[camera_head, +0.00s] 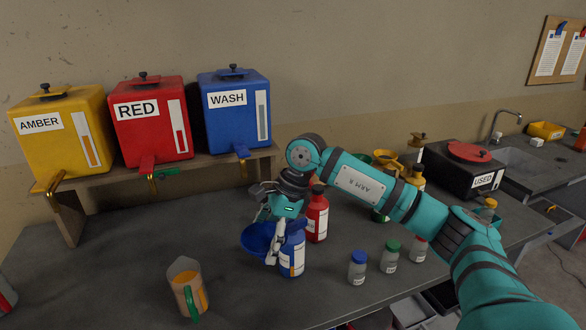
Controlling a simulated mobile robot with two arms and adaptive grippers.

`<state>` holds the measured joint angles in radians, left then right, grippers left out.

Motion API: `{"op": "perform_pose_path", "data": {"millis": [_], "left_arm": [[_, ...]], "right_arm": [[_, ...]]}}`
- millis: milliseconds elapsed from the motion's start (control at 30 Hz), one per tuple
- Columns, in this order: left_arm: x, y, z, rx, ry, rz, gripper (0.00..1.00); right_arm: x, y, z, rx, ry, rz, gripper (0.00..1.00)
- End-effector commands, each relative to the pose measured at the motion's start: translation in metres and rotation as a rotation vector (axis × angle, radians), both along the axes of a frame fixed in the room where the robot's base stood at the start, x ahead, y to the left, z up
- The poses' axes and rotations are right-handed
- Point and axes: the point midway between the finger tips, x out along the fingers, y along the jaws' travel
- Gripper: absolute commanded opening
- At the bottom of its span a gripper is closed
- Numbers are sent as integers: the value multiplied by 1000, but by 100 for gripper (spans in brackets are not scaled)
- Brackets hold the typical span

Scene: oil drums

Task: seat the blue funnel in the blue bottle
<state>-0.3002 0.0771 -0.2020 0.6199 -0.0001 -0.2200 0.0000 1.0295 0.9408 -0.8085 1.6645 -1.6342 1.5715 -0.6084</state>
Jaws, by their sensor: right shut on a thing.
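The blue funnel (258,239) is in my right gripper (274,243), which is shut on it. Its wide mouth shows to the left of the fingers; its spout is hidden. The blue bottle (292,257), with a white label, stands upright on the bench just right of the funnel. The gripper's fingers partly cover the bottle and its top. The funnel appears beside the bottle, and I cannot tell whether they touch. My left gripper is not in view.
A red bottle (317,216) stands close behind the blue one. Small capped jars (358,267) stand to the right, an amber-filled jug (186,285) at front left. AMBER, RED and WASH tanks (234,112) sit on a shelf behind. The bench (120,270) is clear at left.

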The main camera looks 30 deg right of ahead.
Motion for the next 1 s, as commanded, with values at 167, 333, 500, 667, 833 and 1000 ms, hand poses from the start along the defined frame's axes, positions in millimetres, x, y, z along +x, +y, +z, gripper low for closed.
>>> {"op": "perform_pose_path", "data": {"millis": [167, 333, 500, 667, 833, 1000], "left_arm": [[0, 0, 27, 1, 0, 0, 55], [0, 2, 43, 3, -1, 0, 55], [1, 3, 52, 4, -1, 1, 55], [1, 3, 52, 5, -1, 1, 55], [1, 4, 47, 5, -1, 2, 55], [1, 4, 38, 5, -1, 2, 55]], "right_arm": [[28, -36, 34, 1, -2, -536, 59], [49, -72, 58, 2, -2, -983, 59], [60, -98, 72, 3, 2, -1278, 59], [62, -108, 74, 3, 4, -1381, 59], [62, -108, 66, 2, 5, -1387, 59], [62, -108, 52, 1, 6, -1385, 59]]}}
